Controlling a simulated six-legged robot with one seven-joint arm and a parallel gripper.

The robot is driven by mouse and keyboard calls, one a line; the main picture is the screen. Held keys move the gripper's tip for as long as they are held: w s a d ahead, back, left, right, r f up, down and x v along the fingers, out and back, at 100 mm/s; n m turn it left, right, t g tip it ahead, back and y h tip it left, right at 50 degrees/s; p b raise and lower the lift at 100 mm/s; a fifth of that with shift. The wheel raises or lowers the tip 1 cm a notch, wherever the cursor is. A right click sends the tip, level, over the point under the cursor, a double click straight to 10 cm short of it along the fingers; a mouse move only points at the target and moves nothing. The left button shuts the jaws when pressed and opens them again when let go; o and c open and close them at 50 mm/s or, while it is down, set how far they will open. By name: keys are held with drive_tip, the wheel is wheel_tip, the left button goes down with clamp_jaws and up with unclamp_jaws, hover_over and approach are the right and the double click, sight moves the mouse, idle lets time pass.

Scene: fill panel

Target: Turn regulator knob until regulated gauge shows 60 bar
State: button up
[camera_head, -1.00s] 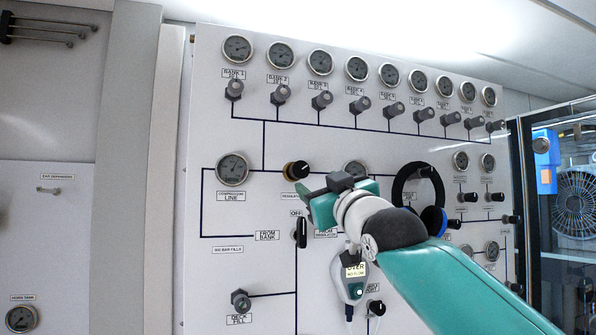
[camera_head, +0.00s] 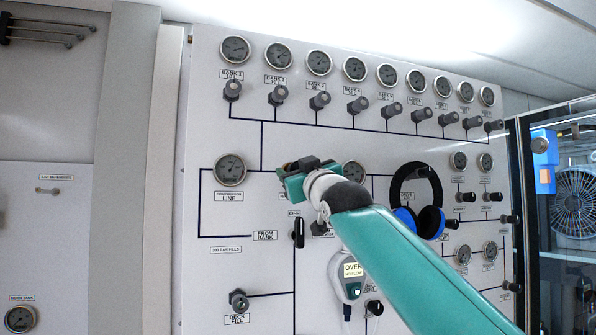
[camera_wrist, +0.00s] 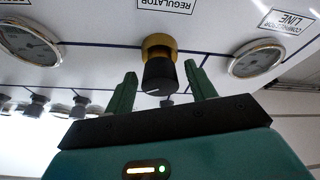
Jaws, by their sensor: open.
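The regulator knob (camera_wrist: 159,75), black on a gold collar, shows in the wrist view under the upside-down REGULATOR label (camera_wrist: 168,5). My gripper (camera_wrist: 161,72) is open, with one green finger on each side of the knob and a visible gap to both. In the head view my gripper (camera_head: 287,176) hides the knob. The regulated gauge (camera_head: 354,172) is partly visible right of my wrist, and a gauge to the left of the knob in the wrist view (camera_wrist: 28,42) appears to be the same one. Its reading is too small to tell.
The compressor line gauge (camera_head: 229,170) is left of my gripper; it also shows in the wrist view (camera_wrist: 256,60). A black lever (camera_head: 298,232) sits below my gripper.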

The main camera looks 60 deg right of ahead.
drive_tip(key=c, duration=0.9)
drive_tip(key=shift+c, duration=0.2)
drive_tip(key=shift+m, duration=0.3)
drive_tip(key=shift+m+h, duration=0.3)
drive_tip(key=shift+m, duration=0.4)
drive_tip(key=o, duration=0.9)
drive_tip(key=shift+o, duration=0.2)
drive_tip(key=shift+s+a, duration=0.1)
